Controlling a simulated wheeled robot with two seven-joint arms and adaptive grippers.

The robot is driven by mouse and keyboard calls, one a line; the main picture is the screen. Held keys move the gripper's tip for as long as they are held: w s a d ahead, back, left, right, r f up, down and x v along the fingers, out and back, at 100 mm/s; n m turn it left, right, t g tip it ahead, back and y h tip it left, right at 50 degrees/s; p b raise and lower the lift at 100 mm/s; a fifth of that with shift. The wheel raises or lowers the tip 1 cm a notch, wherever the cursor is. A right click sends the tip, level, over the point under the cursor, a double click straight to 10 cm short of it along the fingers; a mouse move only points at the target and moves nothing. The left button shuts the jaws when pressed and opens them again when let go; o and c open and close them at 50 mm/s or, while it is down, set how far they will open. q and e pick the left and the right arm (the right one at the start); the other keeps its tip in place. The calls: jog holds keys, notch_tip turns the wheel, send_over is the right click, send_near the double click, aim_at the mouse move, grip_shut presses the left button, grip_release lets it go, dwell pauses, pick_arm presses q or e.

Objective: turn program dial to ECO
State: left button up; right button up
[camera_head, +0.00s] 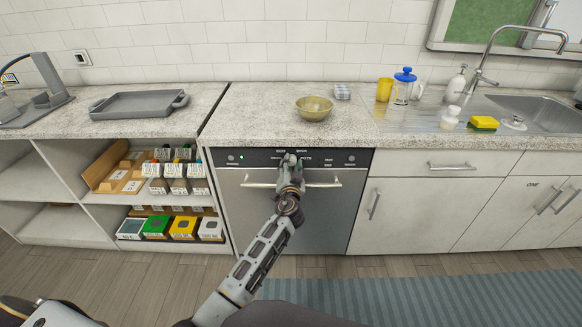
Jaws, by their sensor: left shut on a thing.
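The dishwasher (238,218) stands under the counter in the middle of the view, with its door closed. Its black control panel (338,159) runs along the top, with a small green light at its left and small printed labels. My left gripper (290,160) is at the middle of this panel, shut on the program dial, which the fingers hide. The dial's pointer and its setting cannot be read. My left arm reaches up from the bottom, in front of the door handle (323,185). My right gripper is not in view.
A grey tray (140,103) lies at left, above shelves with boxes. A sink (541,113), sponge (483,123) and bottles are at right. A blue rug (430,302) covers floor at right.

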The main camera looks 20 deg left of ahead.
pick_arm(q)
jog(key=shift+m, duration=1.2)
jog(key=shift+r+m, duration=0.1)
jog(key=shift+m, duration=0.6)
jog(key=shift+m+p, duration=0.35)
jog(key=shift+m, duration=1.55)
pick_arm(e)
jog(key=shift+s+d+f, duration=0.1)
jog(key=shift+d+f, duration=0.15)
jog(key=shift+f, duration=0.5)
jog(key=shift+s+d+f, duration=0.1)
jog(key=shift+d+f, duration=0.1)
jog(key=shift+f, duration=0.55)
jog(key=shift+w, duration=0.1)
pick_arm(q)
jog(key=o, duration=1)
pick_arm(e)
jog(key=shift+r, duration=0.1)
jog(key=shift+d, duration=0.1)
